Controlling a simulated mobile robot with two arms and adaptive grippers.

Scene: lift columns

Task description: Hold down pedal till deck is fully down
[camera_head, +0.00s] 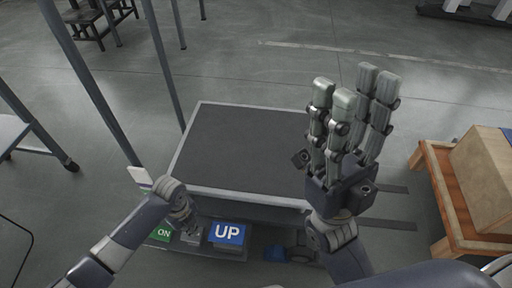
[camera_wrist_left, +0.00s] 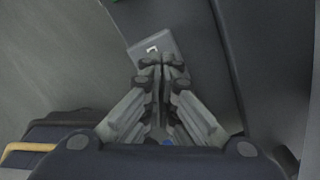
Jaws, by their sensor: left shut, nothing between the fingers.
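The lift deck (camera_head: 245,150) is a dark grey platform with a light rim, in the middle of the head view. Along its near side are a green ON panel (camera_head: 163,233), a grey pedal (camera_head: 192,238) and a blue UP pedal (camera_head: 228,234). My left gripper (camera_head: 190,229) points down at the grey pedal. In the left wrist view my left gripper (camera_wrist_left: 162,63) is shut and empty, its tips over the near edge of the grey pedal (camera_wrist_left: 156,45), which bears a partly covered white mark. I cannot tell if the tips touch it. My right gripper (camera_head: 354,88) is raised, open and empty.
A wooden table (camera_head: 433,170) with a cardboard box (camera_head: 485,175) stands at the right. Grey posts (camera_head: 100,95) rise at the left of the deck. A blue object (camera_head: 275,254) lies low, right of the UP pedal. The floor beyond the deck is mostly clear.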

